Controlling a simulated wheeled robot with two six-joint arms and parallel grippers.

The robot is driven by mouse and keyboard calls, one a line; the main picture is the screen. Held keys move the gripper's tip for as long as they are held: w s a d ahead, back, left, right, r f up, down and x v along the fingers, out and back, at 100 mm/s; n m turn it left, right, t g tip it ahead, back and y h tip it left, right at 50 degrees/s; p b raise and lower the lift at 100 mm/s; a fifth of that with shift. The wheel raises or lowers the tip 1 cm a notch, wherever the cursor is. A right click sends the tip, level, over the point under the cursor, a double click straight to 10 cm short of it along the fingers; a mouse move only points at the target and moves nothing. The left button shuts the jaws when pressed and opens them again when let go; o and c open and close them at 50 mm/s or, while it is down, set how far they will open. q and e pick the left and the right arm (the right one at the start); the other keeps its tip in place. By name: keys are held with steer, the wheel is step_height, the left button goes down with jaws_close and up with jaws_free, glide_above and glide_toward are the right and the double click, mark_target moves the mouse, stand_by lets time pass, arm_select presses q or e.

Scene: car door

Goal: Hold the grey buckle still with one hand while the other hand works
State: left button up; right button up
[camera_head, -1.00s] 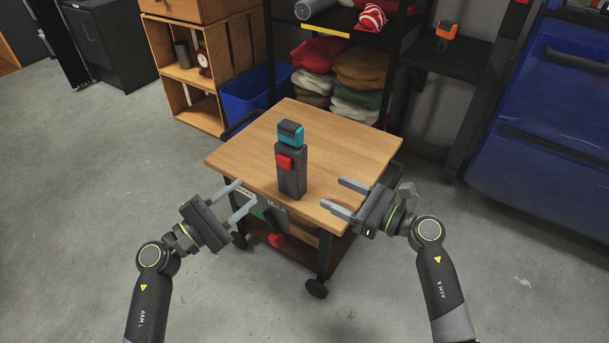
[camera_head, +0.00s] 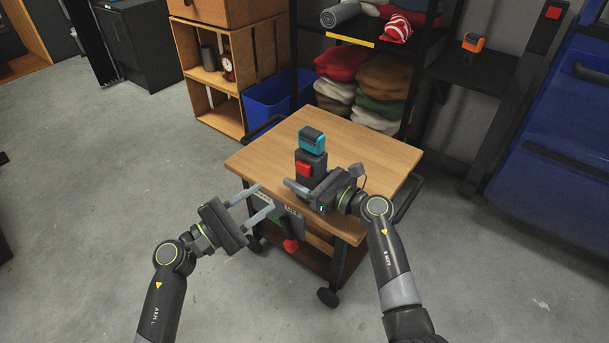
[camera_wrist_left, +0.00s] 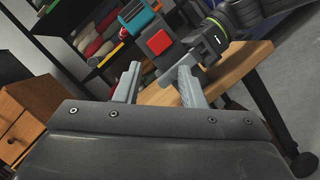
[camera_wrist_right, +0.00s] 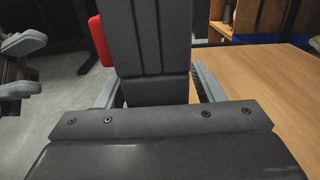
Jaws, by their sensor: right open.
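The grey buckle (camera_head: 318,164) is a dark upright block with a red button, standing on the wooden table. A teal and black piece (camera_head: 312,140) sits on its top. My right gripper (camera_head: 300,189) is at the buckle's lower part from the front right. In the right wrist view the buckle (camera_wrist_right: 155,45) lies between its two open fingers, which partly hide behind it; contact cannot be told. My left gripper (camera_head: 262,201) is open and empty off the table's front left edge. The left wrist view shows the buckle (camera_wrist_left: 172,58) beyond its fingers.
The table (camera_head: 375,158) is a wheeled cart, its top clear behind and right of the buckle. A blue bin (camera_head: 275,97) and a shelf with folded cloths (camera_head: 385,75) stand behind it. A red item (camera_head: 290,245) hangs below the table's front edge.

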arm_select(q)
steer(key=shift+c, duration=0.3)
arm_select(e)
steer(key=c, duration=1.2)
arm_select(q)
jaws_close()
stand_by(0.7)
